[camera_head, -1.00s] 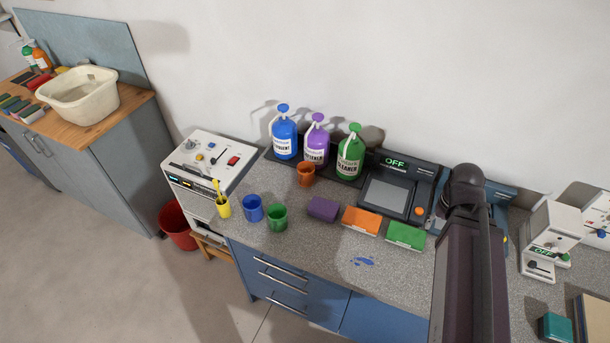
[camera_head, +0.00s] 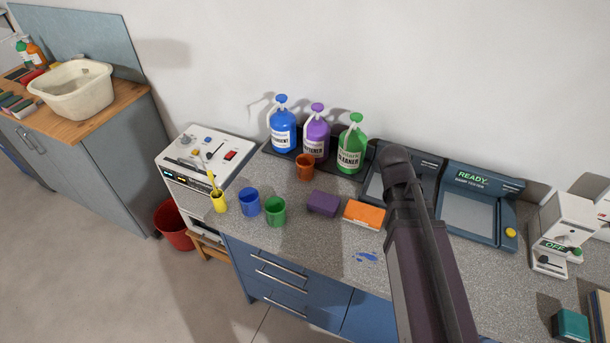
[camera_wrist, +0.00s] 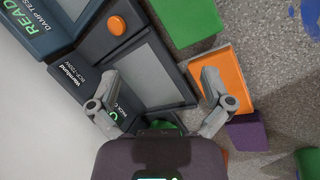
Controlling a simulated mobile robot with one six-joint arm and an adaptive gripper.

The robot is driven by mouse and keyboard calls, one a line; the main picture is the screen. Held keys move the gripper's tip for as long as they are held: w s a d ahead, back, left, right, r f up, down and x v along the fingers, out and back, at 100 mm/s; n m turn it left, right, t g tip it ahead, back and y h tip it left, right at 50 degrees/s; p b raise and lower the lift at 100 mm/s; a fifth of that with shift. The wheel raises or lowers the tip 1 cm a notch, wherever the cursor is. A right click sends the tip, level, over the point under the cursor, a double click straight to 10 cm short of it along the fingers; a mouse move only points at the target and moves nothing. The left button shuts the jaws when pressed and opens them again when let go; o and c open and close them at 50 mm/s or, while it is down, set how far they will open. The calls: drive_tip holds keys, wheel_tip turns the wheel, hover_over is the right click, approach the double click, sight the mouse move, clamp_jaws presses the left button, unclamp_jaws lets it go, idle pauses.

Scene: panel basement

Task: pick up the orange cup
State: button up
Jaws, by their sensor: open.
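The orange cup (camera_head: 305,167) stands upright on the grey speckled counter in the head view, in front of the dark bottle tray. The blue cup (camera_head: 249,202) and green cup (camera_head: 275,212) stand nearer the counter's front edge. My gripper (camera_wrist: 161,75) is open and empty in the wrist view, over the tester device and the orange sponge block (camera_wrist: 221,75). In the head view my arm hides the gripper; the arm is well to the right of the orange cup. A small orange patch by the gripper's base in the wrist view cannot be identified surely.
Blue, purple and green bottles (camera_head: 350,144) stand close behind the orange cup. A purple block (camera_head: 323,203) and orange sponge block lie to its right. Counter around the blue spill (camera_head: 366,257) is clear.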

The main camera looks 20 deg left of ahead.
drive_tip(key=w+a+n+t+b, duration=0.1)
drive_tip(key=a+n, duration=0.1)
drive_tip(key=a, duration=0.1)
drive_tip(key=a+f+n+t+b, duration=0.1)
drive_tip(key=a+n, duration=0.1)
drive_tip(key=a, duration=0.1)
drive_tip(key=w+a+f+n+h+b, duration=0.1)
drive_tip(key=a+n, duration=0.1)
drive_tip(key=a, duration=0.1)
drive_tip(key=shift+w+a+n+t, duration=0.25)
drive_tip(key=shift+w+n+t, duration=0.05)
drive_tip(key=shift+t, duration=0.1)
drive_tip(key=a+n+t+b, duration=0.25)
drive_tip(key=a+n, duration=0.25)
drive_tip(key=a, duration=0.3)
drive_tip(key=n+t+y+b, duration=0.2)
drive_tip(key=n+t+b, duration=0.35)
drive_tip(key=n, duration=0.55)
approach(299, 166)
drive_tip(key=shift+s+a+r, duration=0.2)
drive_tip(key=shift+s+r, duration=0.05)
drive_tip(key=shift+r, duration=0.1)
drive_tip(key=b+x, duration=0.3)
drive_tip(key=x, duration=0.4)
drive_tip(key=shift+w+d+f, duration=0.25)
drive_tip(key=shift+f, duration=0.05)
drive_tip(key=shift+w+d, duration=0.15)
drive_tip(key=shift+w, duration=0.3)
drive_tip(key=shift+w+f, duration=0.1)
